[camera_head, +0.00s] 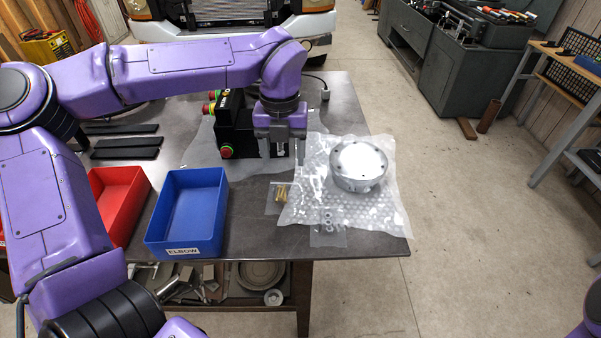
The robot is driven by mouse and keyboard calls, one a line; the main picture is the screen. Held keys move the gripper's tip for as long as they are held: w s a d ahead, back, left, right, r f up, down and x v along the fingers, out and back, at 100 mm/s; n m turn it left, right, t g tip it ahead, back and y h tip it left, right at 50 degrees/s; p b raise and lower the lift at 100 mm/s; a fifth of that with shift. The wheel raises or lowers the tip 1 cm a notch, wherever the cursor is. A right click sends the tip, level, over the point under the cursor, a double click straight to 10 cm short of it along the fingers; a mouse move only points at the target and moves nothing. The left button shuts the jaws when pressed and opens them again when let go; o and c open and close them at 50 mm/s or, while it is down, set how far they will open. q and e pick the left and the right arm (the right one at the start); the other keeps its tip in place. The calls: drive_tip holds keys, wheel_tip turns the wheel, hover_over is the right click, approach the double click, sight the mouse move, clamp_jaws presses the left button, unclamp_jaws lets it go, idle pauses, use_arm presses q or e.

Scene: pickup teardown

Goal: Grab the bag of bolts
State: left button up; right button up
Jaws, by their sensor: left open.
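Two small clear bags lie near the front edge of the table. One bag (281,196) holds brass-coloured pieces. The other bag (327,230) holds small grey metal pieces that look like bolts or nuts and lies partly by the edge of the bubble wrap. My left gripper (282,152) points down above the table, behind both bags and left of the round metal part. Its two fingers are apart with nothing seen between them. Only a bit of my right arm shows at the lower right corner; its gripper is out of view.
A round silver metal part (358,164) sits on bubble wrap (384,215). A blue bin (190,248) labelled ELBOW and a red bin (122,205) stand to the left. A black box (232,130) with red buttons is behind. The table's front edge is close to the bags.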

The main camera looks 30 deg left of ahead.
sight(283, 189)
use_arm(q)
wheel_tip(283, 189, down, 2)
drive_tip(key=shift+w+f, duration=0.1)
drive_tip(key=shift+w, duration=0.05)
drive_tip(key=shift+s+f+p, duration=0.5)
drive_tip(key=shift+s+f, duration=0.65)
drive_tip(key=shift+f, duration=0.1)
drive_tip(key=f, duration=0.1)
drive_tip(key=w+f, duration=0.1)
drive_tip(key=f, duration=0.1)
drive_tip(key=f+p, duration=0.1)
drive_tip(key=f, duration=0.1)
drive_tip(key=shift+w+a, duration=0.2)
drive_tip(key=shift+w, duration=0.05)
drive_tip(key=shift+f, duration=0.25)
drive_tip(key=shift+s+r, duration=0.15)
drive_tip(key=shift+s, duration=0.2)
drive_tip(key=shift+w, duration=0.1)
drive_tip(key=c, duration=1.2)
use_arm(e)
drive_tip(key=shift+s+r, duration=0.15)
drive_tip(key=shift+r, duration=0.45)
drive_tip(key=shift+s+r, duration=0.15)
drive_tip(key=shift+r, duration=0.4)
